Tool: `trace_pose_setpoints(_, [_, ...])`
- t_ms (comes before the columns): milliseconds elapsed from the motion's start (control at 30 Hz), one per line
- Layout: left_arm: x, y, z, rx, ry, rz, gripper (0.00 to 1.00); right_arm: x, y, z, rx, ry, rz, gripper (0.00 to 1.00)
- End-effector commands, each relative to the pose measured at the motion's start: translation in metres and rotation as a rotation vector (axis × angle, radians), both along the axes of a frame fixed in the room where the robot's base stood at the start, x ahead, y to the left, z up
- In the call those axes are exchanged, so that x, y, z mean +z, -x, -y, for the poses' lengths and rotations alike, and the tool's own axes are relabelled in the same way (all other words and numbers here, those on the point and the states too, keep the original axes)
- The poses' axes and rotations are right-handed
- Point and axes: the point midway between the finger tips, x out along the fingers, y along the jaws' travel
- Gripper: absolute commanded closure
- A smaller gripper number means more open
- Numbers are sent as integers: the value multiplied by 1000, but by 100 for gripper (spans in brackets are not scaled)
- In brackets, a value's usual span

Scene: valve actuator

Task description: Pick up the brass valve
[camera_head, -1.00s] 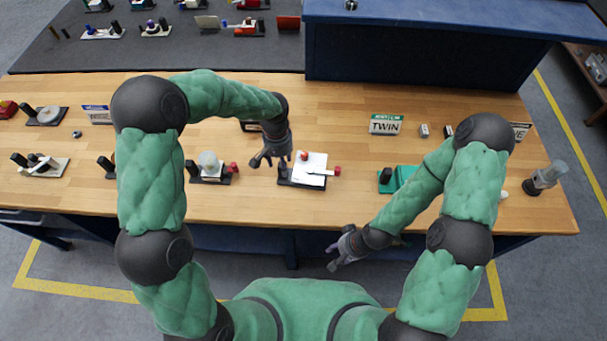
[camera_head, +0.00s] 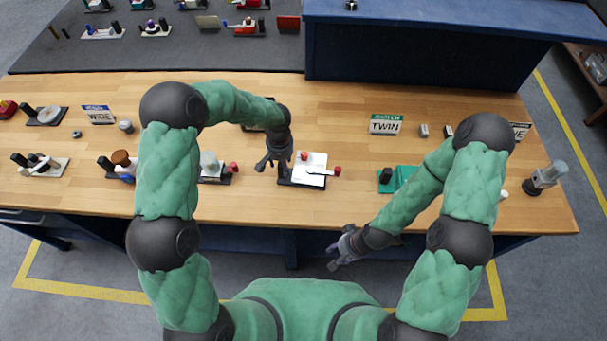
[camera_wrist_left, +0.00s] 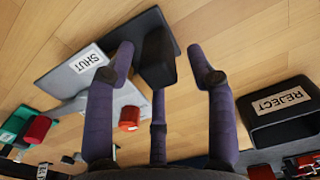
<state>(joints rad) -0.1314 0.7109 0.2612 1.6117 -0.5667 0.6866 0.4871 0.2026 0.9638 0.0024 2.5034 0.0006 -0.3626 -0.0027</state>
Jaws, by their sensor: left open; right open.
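I cannot make out a thing that is clearly a brass valve. A device with a white plate and red knobs (camera_head: 313,168) sits mid-table on a dark base. In the left wrist view its grey plate (camera_wrist_left: 70,75) bears a "SHUT" label, with a red knob (camera_wrist_left: 129,117) beside it. My left gripper (camera_head: 273,163) is open, pointing down at the device's left end. In the wrist view a dark block (camera_wrist_left: 157,60) lies between its spread fingertips (camera_wrist_left: 163,75); contact cannot be told. My right gripper (camera_head: 333,256) is open and empty in front of the table edge.
A dark "REJECT" box (camera_wrist_left: 283,110) stands near the left gripper. Another device with a pale round top (camera_head: 210,165) is to its left, and a brown-topped one (camera_head: 121,160) beyond. Bare wood lies behind the device.

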Motion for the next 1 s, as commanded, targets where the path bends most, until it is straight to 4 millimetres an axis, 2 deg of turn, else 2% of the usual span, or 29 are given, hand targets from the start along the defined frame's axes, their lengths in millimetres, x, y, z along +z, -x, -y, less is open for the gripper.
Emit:
trace_pose_setpoints(33, [-10,1,0,0,0,-4,45,0,0,0,0,0,0,56])
trace_pose_setpoints(200, [-30,1,0,1,0,-3,45,0,0,0,0,0,0,56])
trace_pose_setpoints(533, [-35,0,0,0,1,0,45,0,0,0,0,0,0,56])
trace_pose_setpoints(700, [-35,0,0,0,0,0,93,0,0,0,0,0,0,56])
trace_pose_setpoints(733, [-35,0,0,0,0,0,100,0,0,0,0,0,0,56])
trace_pose_setpoints(1000, [-33,-1,0,1,0,2,100,0,0,0,0,0,0,56])
